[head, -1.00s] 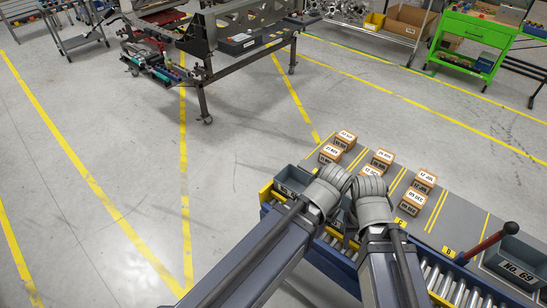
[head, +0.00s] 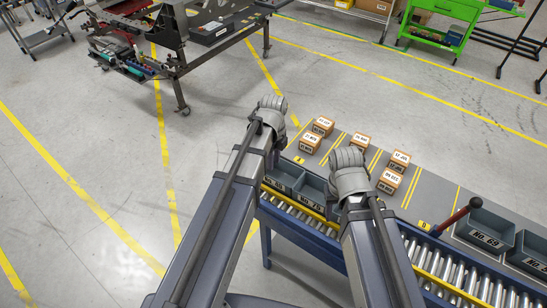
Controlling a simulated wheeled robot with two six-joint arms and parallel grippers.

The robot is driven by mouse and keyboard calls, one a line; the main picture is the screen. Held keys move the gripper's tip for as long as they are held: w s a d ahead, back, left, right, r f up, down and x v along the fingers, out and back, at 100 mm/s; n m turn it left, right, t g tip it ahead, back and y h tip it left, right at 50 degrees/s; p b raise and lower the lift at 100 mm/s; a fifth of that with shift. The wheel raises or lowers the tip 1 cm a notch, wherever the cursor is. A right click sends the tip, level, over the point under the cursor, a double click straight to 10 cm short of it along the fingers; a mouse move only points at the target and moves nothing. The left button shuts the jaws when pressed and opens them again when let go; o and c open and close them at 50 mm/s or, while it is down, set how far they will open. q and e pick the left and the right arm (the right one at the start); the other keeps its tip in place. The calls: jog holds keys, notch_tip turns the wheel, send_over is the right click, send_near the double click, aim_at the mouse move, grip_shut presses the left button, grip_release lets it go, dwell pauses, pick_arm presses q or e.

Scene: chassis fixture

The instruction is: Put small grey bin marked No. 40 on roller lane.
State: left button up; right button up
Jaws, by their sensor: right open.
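The roller lane (head: 455,279) is a row of metal rollers along the near side of the grey bench, with a yellow rail. Small grey bins stand behind it: one at the left end (head: 275,177) has a label partly hidden by my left arm, and beside it is a bin marked No. 76 (head: 313,187). I cannot read No. 40 on any bin. My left gripper (head: 271,106) is above the bench's far left end, its fingers hidden. My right gripper (head: 347,160) is above the bench, right of the No. 76 bin, open, with fingers hidden behind its body.
More grey bins stand at the right, one marked No. 69 (head: 484,232), near a red-handled lever (head: 457,216). Several small labelled brown boxes (head: 390,181) sit on the bench. A dark chassis frame (head: 190,40) stands at the back left. The floor between is clear.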

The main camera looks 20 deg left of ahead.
pick_arm(q)
jog(key=shift+f+b, duration=5.05)
pick_arm(e)
jog(key=shift+f, duration=5.05)
pick_arm(q)
jog(key=shift+r, duration=0.1)
grip_shut()
pick_arm(e)
jog(key=shift+r, duration=0.1)
